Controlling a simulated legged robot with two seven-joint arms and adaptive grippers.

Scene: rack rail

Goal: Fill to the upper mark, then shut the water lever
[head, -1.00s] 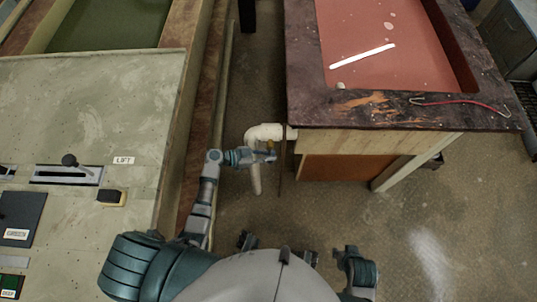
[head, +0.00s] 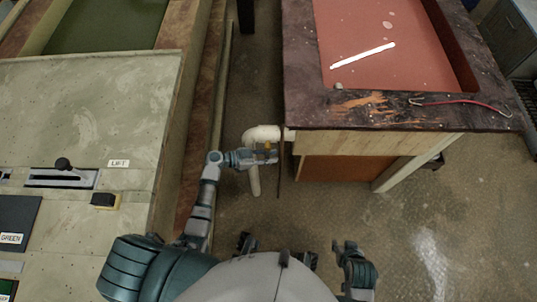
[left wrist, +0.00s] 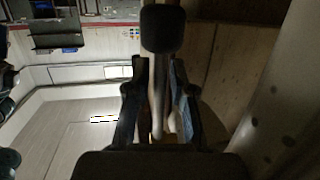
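A white bent pipe (head: 262,133) comes out of the left side of the wooden basin (head: 300,107) and turns down. A small yellow piece (head: 267,148) shows at the pipe beside my left gripper (head: 270,156); whether it is the water lever I cannot tell. In the left wrist view, the gripper's two dark fingers (left wrist: 157,75) stand apart, with pale rod-like shapes showing between them. A dark rounded block (left wrist: 162,28) lies beyond the fingertips. The basin has a reddish bottom; no level mark can be made out.
A panel (head: 110,85) with a LIFT lever (head: 63,164) stands at the left, before a green-bottomed tank (head: 105,22). A thin brown upright (head: 279,178) stands close to my left gripper. A red wire (head: 460,102) lies on the basin rim. Bare floor is at lower right.

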